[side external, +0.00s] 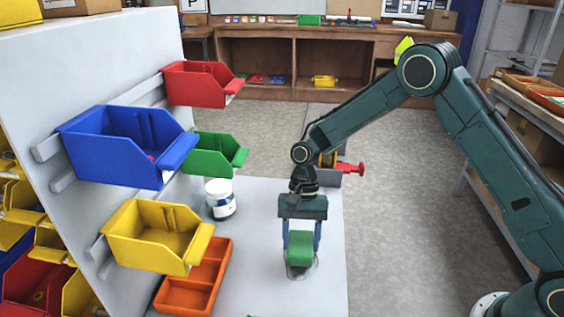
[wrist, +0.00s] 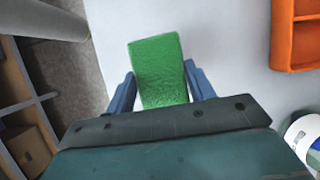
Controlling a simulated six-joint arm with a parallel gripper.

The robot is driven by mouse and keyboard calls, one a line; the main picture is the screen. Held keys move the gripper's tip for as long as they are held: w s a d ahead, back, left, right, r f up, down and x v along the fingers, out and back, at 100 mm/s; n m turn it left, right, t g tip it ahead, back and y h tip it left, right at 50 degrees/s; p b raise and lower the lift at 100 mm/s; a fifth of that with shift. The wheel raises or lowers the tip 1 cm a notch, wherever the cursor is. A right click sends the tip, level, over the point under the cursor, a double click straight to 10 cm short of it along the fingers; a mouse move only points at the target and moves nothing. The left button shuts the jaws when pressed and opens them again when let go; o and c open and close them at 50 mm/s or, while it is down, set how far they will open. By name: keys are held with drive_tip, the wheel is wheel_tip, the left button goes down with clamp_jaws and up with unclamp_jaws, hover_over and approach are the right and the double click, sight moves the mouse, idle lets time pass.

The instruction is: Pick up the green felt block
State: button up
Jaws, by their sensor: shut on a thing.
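The green felt block (side external: 300,248) is between the two blue fingers of my gripper (side external: 301,245) in the side external view. My gripper points down over the light grey table and is shut on the block. In the wrist view the block (wrist: 159,68) stands out between the fingertips of my gripper (wrist: 162,85), a little tilted. A clear rounded outline shows around the block's lower end in the side view. I cannot tell whether the block touches the table.
An orange tray (side external: 184,297) and a white-lidded jar (side external: 220,210) stand on the table (side external: 255,262) left of my gripper. Yellow (side external: 150,256), blue (side external: 152,172), green (side external: 221,165) and red (side external: 182,98) bins hang on the grey panel at left. The table's right edge is close by.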

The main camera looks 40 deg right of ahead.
drive_tip(key=shift+d, duration=0.25)
idle(0.3)
drive_tip(key=shift+o, duration=1.1)
drive_tip(key=shift+c, duration=0.6)
drive_tip(key=w+a+r, duration=0.2)
drive_tip(key=a+r, duration=0.2)
drive_tip(key=shift+w+a, duration=0.3)
drive_tip(key=shift+w, duration=0.1)
drive_tip(key=shift+f, duration=0.15)
